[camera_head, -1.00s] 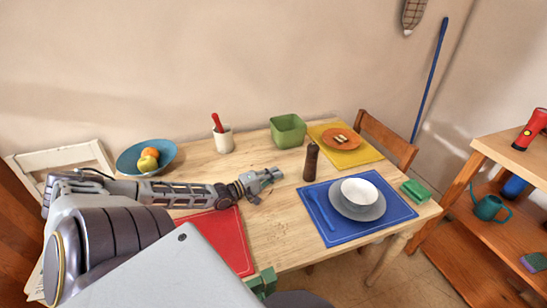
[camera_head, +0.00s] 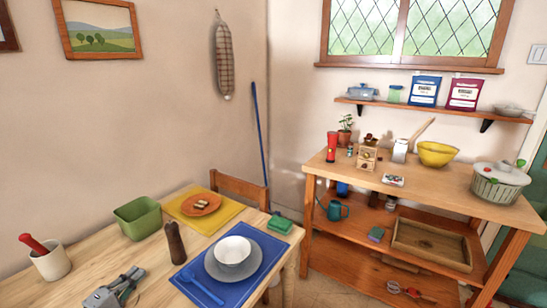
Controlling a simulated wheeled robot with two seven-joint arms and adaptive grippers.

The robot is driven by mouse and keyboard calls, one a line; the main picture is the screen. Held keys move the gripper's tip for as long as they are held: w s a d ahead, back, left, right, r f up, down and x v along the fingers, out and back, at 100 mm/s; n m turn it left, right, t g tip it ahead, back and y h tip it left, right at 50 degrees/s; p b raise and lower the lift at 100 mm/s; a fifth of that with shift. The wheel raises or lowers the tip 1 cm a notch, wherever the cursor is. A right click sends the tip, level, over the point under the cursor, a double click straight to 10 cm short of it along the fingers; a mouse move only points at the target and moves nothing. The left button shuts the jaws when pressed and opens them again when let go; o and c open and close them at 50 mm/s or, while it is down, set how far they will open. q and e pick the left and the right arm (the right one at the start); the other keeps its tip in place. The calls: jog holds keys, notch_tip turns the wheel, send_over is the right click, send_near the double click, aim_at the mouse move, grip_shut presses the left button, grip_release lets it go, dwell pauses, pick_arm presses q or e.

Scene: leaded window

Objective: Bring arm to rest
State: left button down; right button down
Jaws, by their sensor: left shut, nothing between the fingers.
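My left gripper (camera_head: 124,283) is at the lower left, low over the wooden table (camera_head: 60,285). It is shut and empty, and the rest of its arm is out of the picture. It is in front of the dark pepper mill (camera_head: 175,244) and to the right of the white crock (camera_head: 52,262) with a red-handled tool. It touches neither of them as far as I can see. My right gripper is not in view.
A blue mat (camera_head: 258,285) holds a grey plate, a white bowl (camera_head: 233,250) and a blue utensil. A green bin (camera_head: 138,218) and a yellow mat (camera_head: 185,209) are behind. A wooden shelf unit (camera_head: 405,186) stands at right, with a yellow bowl (camera_head: 437,154) and lidded pot (camera_head: 499,183).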

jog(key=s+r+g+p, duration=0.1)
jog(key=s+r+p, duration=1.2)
jog(key=p, duration=0.7)
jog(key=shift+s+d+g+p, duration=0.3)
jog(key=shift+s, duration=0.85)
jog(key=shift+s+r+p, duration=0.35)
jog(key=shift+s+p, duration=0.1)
jog(key=shift+p, duration=0.1)
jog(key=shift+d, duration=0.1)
